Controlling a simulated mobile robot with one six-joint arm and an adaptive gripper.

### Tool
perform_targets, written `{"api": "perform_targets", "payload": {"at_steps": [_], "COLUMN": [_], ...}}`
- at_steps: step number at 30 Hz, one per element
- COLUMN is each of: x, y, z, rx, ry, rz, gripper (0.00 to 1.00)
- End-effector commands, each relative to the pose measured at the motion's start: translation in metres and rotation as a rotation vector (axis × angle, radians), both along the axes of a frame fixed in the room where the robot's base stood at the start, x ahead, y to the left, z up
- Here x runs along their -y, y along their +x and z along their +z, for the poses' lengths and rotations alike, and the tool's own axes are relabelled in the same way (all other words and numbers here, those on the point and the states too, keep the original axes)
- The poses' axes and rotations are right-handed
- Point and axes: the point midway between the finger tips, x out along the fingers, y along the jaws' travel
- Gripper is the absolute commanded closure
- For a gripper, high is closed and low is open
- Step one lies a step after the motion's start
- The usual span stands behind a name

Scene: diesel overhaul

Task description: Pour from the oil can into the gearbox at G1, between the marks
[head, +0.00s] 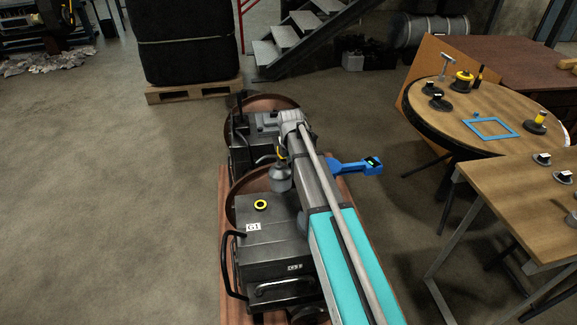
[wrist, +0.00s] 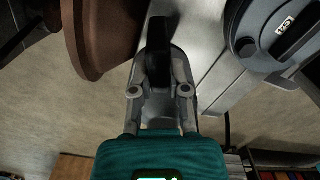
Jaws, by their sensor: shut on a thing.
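The gearbox (head: 275,244) is a dark box with a white G1 label (head: 253,227). A yellow-ringed opening (head: 260,204) is on its top. The oil can (head: 280,178) is small and grey and shows beside my arm, just above and right of the yellow ring in the head view. In the wrist view, my gripper (wrist: 160,88) is shut on a dark upright piece, the oil can's handle (wrist: 158,45). My arm hides part of the gearbox's right side. The can's spout tip and any oil level marks cannot be made out.
A second dark machine (head: 243,135) with brown round flanges stands behind the gearbox on the same reddish base. A round table (head: 470,115) and a wooden bench (head: 530,180) with small parts are at the right. The floor (head: 110,200) at the left is clear.

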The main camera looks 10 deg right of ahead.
Motion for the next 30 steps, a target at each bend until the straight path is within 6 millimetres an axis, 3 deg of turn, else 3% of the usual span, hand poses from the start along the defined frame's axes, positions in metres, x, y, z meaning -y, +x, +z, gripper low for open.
{"api": "perform_targets", "payload": {"at_steps": [15,30], "x": [0.010,0.011], "y": [0.004,0.005], "z": [-0.018,-0.017], "rx": [0.079,0.085], "ry": [-0.188,-0.203], "rz": [0.001,0.001], "gripper": [1.00,1.00]}}
